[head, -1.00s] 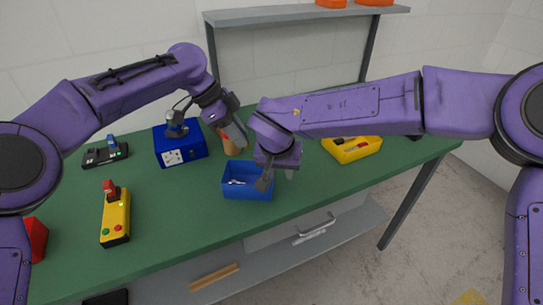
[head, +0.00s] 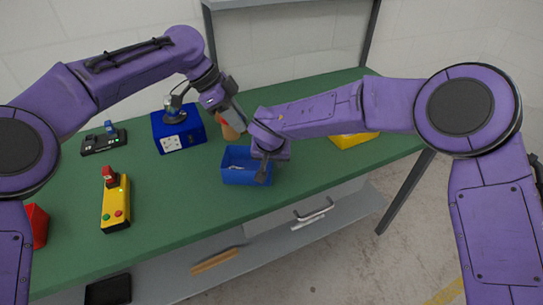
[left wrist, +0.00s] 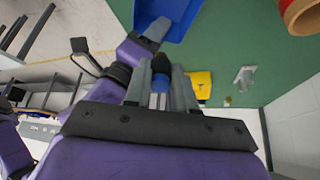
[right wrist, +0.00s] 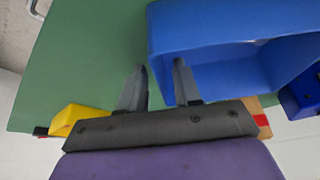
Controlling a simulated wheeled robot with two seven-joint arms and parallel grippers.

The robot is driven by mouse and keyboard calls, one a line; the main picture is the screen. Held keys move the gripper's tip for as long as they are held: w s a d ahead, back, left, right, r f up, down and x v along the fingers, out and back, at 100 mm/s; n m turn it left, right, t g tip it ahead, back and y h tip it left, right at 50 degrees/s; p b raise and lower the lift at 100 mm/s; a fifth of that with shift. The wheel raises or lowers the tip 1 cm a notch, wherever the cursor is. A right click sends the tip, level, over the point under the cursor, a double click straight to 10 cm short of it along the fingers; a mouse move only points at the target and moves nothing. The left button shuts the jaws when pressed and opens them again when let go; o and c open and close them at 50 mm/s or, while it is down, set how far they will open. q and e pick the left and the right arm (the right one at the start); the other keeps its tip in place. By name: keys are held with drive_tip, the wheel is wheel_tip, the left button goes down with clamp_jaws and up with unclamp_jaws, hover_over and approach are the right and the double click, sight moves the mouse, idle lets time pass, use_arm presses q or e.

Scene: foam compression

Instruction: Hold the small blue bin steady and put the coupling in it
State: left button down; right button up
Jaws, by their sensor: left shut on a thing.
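The small blue bin (head: 246,180) stands on the green table, with small pale grey things (head: 237,167) inside. My right gripper (head: 262,174) is at the bin's right wall. In the right wrist view its fingers (right wrist: 160,85) are apart, with the bin's wall edge (right wrist: 152,45) seemingly between them; I cannot tell if they touch it. My left gripper (head: 241,121) is above and behind the bin. In the left wrist view its fingers (left wrist: 160,80) are shut on a small black, blue and silver thing (left wrist: 160,84), apparently the coupling. The bin (left wrist: 175,15) shows beyond.
A blue box (head: 180,130) and an orange-brown cylinder (head: 229,132) stand behind the bin. A yellow tray (head: 352,140) is to the right, partly behind my right arm. A yellow button box (head: 116,203) and a black device (head: 103,141) are to the left. Table is clear before the bin.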

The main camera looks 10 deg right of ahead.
sight(241, 152)
clamp_jaws()
use_arm(q)
drive_tip(key=shift+f, duration=5.85)
drive_tip(key=c, duration=0.9)
unclamp_jaws()
drive_tip(key=shift+o, duration=0.2)
drive_tip(key=shift+r, duration=0.1)
